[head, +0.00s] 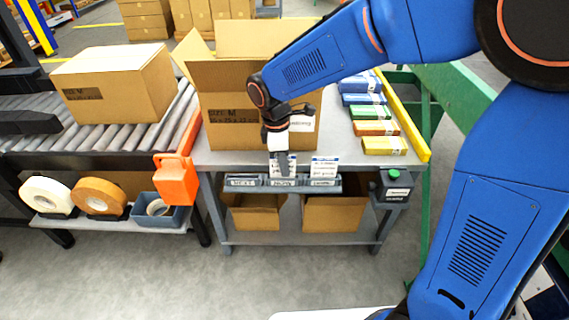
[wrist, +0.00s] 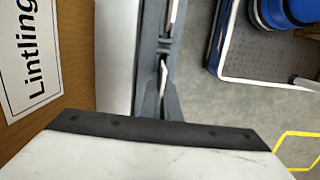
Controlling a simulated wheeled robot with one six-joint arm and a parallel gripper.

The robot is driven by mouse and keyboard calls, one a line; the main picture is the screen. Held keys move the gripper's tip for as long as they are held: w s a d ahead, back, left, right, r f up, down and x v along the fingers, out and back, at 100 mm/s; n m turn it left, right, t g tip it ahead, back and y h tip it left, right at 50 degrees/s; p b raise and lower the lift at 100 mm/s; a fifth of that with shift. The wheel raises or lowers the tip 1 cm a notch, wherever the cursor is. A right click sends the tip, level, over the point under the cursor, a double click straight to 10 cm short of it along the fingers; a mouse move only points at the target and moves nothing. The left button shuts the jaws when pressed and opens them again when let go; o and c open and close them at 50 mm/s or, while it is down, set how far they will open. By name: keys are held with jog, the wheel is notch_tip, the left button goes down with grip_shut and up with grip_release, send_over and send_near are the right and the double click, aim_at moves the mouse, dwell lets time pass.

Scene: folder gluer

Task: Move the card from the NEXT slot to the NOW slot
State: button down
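The grey card rack (head: 333,186) runs along the front edge of the table. Its NEXT slot (head: 243,182) at the left shows no upright card. A white card (head: 294,167) stands at the NOW slot (head: 283,182) in the middle, partly hidden by my gripper (head: 284,170). My gripper points down right at this card; whether it grips it is hidden. Another white card (head: 324,166) stands upright in the right slot. The wrist view shows the rack (wrist: 149,70) with a thin white card edge (wrist: 164,74), but no clear fingertips.
An open cardboard box (head: 222,120) stands behind the rack, close to my gripper. Coloured packs (head: 375,128) lie at the right beside a yellow rail (head: 405,120). A green-button box (head: 393,182) is at the front right corner.

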dwell(0.3)
jog(key=c, duration=1.9)
grip_release()
jog(key=shift+c, duration=0.2)
jog(key=r, duration=0.4)
jog(key=a+r, duration=0.1)
jog(key=r, duration=0.6)
jog(key=shift+a+r, duration=0.25)
jog(key=shift+r, duration=0.15)
jog(key=s+d+r+m+t+y, duration=0.1)
jog(key=s+d+m+t, duration=0.1)
jog(key=s+d+m, duration=0.75)
jog(key=s+d+r+m+t+y, duration=0.1)
jog(key=s+d+m, duration=0.25)
jog(key=d, duration=1.05)
jog(key=s+d+f+m+t, duration=0.1)
jog(key=s+d+f+m, duration=0.2)
jog(key=s, duration=0.4)
jog(key=shift+s+d+f+m+t+h, duration=0.3)
jog(key=shift+s+d+m+t, duration=0.1)
jog(key=shift+d+m, duration=0.5)
